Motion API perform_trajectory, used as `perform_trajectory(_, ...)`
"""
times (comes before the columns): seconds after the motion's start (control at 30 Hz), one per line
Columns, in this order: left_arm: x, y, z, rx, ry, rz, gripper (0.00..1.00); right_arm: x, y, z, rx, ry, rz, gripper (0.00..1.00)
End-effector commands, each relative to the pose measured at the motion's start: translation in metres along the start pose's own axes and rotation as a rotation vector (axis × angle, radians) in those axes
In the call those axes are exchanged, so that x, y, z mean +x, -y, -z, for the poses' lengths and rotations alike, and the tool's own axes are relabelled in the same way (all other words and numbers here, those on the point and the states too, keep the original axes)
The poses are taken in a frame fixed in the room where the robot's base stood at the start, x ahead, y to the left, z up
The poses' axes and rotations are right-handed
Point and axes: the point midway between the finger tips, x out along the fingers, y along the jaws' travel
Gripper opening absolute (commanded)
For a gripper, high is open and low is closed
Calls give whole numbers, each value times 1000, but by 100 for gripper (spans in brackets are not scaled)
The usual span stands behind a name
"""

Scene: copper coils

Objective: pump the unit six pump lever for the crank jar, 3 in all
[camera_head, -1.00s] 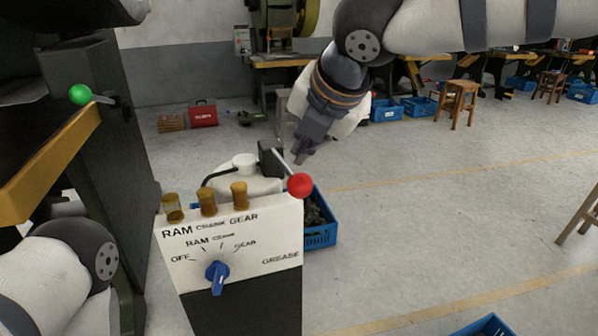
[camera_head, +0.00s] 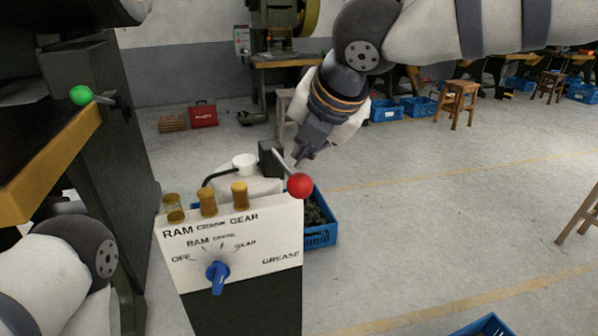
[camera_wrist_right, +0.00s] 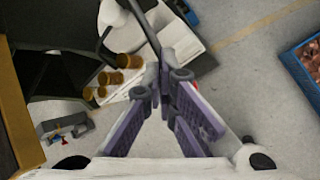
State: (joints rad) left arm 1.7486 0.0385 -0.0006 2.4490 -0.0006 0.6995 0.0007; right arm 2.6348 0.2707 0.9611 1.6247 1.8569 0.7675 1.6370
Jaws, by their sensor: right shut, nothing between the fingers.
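The grease unit (camera_head: 235,245) is a white-fronted box on a dark base. Its pump lever (camera_head: 299,186) is a thin rod with a red ball, rising from a black block behind the panel. Three amber jars stand on top; the middle one, above the word CRANK, is the crank jar (camera_head: 208,203). A blue selector knob (camera_head: 217,274) sits below the dial words OFF, RAM, CRANK and GEAR; I cannot tell its exact setting. My right gripper (camera_head: 300,158) is shut and empty, just above and behind the red ball. Its fingertips (camera_wrist_right: 165,78) meet near a dark rod in the wrist view. My left gripper is out of view.
A blue crate (camera_head: 320,235) with dark contents stands behind the unit at right. A dark machine with a yellow edge (camera_head: 50,165) and a green ball (camera_head: 81,95) is close at left. Open floor lies to the right, with a wooden stool (camera_head: 458,100) farther back.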

Motion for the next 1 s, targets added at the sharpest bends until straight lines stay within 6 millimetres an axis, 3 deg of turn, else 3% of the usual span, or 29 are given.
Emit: perform_trajectory(1.0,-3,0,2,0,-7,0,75,8,6,6,-1,0,0,0)
